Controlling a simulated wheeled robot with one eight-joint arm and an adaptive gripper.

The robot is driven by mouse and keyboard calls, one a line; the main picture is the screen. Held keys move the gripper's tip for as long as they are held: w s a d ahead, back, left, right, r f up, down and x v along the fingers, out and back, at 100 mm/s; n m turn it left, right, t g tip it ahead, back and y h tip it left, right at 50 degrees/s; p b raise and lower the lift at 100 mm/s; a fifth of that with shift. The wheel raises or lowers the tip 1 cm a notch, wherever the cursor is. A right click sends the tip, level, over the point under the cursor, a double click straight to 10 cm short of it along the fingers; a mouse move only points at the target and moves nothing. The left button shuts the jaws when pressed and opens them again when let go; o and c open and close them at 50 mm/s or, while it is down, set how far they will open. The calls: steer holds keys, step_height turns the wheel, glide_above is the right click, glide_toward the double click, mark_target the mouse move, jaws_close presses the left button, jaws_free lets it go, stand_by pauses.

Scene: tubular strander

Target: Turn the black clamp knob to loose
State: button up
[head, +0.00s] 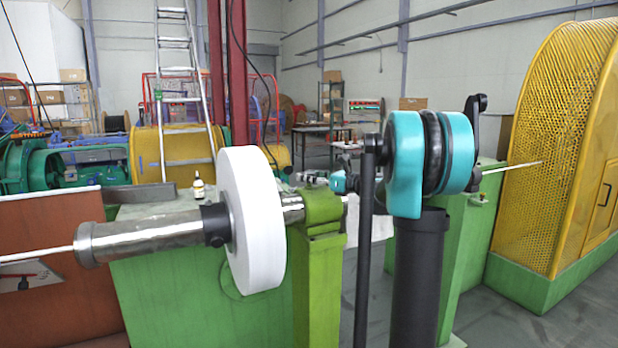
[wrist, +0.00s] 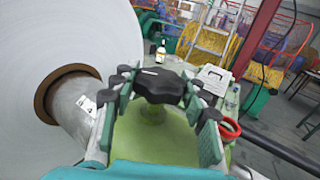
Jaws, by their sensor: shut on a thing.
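The black clamp knob (wrist: 160,86) is a lobed black knob on top of the green clamp block (wrist: 155,140) in the wrist view. My gripper (wrist: 163,88) has one finger on each side of the knob and is shut on it. The pads' contact points are partly hidden by the dark fingertips. In the head view my gripper (head: 316,179) is small, just above the green clamp block (head: 323,206) on the shaft. The knob cannot be made out clearly there. I cannot tell how tight it is.
A large white reel (head: 250,220) sits on the metal shaft (head: 145,236) close left of the clamp. A small bottle (head: 198,190) stands on the green machine top behind. A red loop (wrist: 230,129) lies near the right finger. A yellow mesh guard (head: 570,140) stands at right.

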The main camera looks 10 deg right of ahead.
steer(key=shift+n+g+y, duration=0.4)
steer(key=shift+g, duration=0.1)
steer(key=o, duration=1.2)
steer(key=shift+t, duration=0.3)
steer(key=shift+s+a+m+t+h, duration=0.1)
steer(key=shift+m+t+h, duration=0.6)
steer(key=shift+m+h, duration=0.1)
steer(key=m+t+h, duration=0.3)
steer(key=m+h, duration=0.1)
steer(key=h, duration=0.1)
steer(key=shift+t, duration=0.3)
steer(key=m+h, duration=0.3)
steer(key=h, duration=0.2)
steer(key=m+t+h, duration=0.1)
steer(key=m+h, duration=0.2)
steer(key=h, duration=0.2)
steer(key=shift+m, duration=0.3)
steer(key=s+a, duration=0.2)
steer(key=s, duration=1.5)
steer(key=shift+a+h, duration=0.3)
